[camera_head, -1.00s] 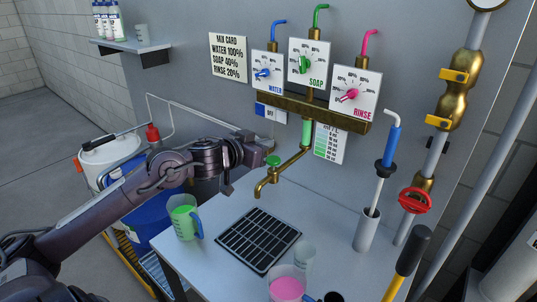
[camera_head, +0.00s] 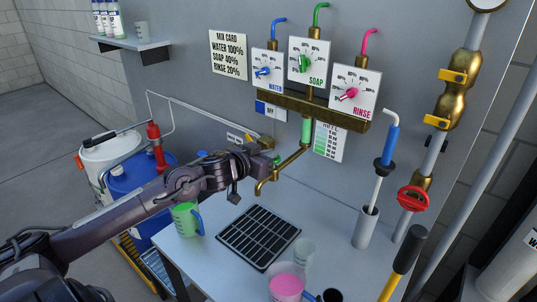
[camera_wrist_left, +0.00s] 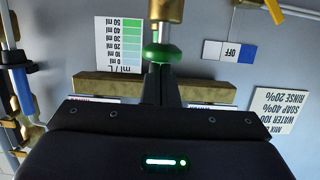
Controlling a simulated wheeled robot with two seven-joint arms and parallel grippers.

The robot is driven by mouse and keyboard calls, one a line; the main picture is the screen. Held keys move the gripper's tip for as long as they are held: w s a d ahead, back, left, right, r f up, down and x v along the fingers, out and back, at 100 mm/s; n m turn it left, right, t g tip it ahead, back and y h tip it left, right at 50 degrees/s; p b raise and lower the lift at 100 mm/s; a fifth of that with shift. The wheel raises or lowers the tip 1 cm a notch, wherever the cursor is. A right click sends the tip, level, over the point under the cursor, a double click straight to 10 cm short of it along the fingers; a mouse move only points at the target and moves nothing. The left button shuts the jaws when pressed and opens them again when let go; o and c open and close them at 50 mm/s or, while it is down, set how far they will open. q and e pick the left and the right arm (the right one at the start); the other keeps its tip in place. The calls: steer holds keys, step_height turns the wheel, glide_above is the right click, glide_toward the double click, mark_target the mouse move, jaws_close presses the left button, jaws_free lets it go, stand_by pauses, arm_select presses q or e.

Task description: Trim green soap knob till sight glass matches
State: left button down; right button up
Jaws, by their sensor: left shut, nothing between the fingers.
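The green soap knob (camera_head: 304,63) sits on the white SOAP dial plate between the WATER and RINSE dials. Its exact reading is too small to tell. The green-filled sight glass (camera_head: 306,131) hangs below the brass manifold, with a green shaded ml/L chart (camera_head: 330,142) beside it, also in the left wrist view (camera_wrist_left: 118,45). The mix card (camera_head: 228,57) reads soap 40%. My left gripper (camera_head: 268,154) is shut and empty by the brass spout, below the dials. In the left wrist view its fingertips (camera_wrist_left: 159,70) are close to a round green part (camera_wrist_left: 161,52); contact is unclear. My right gripper is out of view.
A black grate (camera_head: 259,237) lies on the bench, with a pink-filled cup (camera_head: 287,281) and a clear cup (camera_head: 304,253) nearby. A green jug (camera_head: 186,217) stands partly behind my left arm. Blue and pink dial knobs flank the green one.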

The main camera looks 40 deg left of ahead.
arm_select(q)
steer(key=shift+f, duration=1.05)
steer(key=shift+s+d+f, duration=0.1)
steer(key=shift+f, duration=0.05)
stand_by(1.0)
step_height(320, 180, up, 5)
steer(key=p, duration=0.5)
steer(key=shift+r, duration=0.2)
steer(key=shift+s+f+b, duration=0.45)
steer(key=shift+b, duration=0.1)
steer(key=b+v, duration=0.1)
steer(key=v, duration=0.8)
steer(key=shift+a+r, duration=0.2)
steer(key=shift+r, duration=0.05)
